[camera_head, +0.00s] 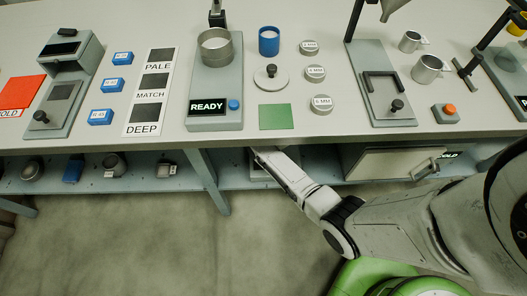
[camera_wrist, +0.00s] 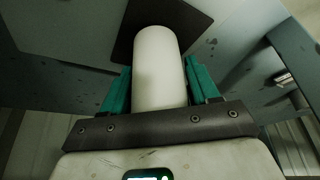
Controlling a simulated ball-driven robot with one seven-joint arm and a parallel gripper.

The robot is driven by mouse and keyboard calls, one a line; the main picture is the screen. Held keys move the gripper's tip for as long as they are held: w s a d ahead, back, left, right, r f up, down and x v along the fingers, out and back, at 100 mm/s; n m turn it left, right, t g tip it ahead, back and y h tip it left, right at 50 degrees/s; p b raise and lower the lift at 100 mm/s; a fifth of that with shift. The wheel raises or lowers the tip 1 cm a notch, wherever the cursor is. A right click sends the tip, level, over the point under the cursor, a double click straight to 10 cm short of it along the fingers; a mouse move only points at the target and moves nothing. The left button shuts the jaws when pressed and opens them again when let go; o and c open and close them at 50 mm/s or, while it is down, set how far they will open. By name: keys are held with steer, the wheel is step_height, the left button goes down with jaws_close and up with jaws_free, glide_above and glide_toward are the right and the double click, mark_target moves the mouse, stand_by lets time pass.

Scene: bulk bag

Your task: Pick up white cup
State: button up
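A plain white cylinder (camera_wrist: 160,65), apparently the white cup, fills the space between my gripper's two teal fingers in the wrist view. It reaches back to the dark palm bar, which hides its near end. My gripper (camera_wrist: 159,88) has one finger close along each side of it. Any gap is too thin to tell whether the fingers press on it. In the head view my forearm reaches to the bench's front edge, and the gripper and the white cylinder are hidden below the top.
The bench top (camera_head: 160,150) overhangs a lower shelf (camera_head: 130,183) with several small items. A bench leg (camera_head: 207,180) stands left of my arm and a grey cabinet (camera_head: 385,163) right of it. A blue cup (camera_head: 269,41) stands on top. A dark square (camera_wrist: 155,25) lies behind the cylinder.

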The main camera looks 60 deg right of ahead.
steer(key=c, duration=0.7)
steer(key=shift+o, duration=0.2)
steer(key=shift+r, duration=0.1)
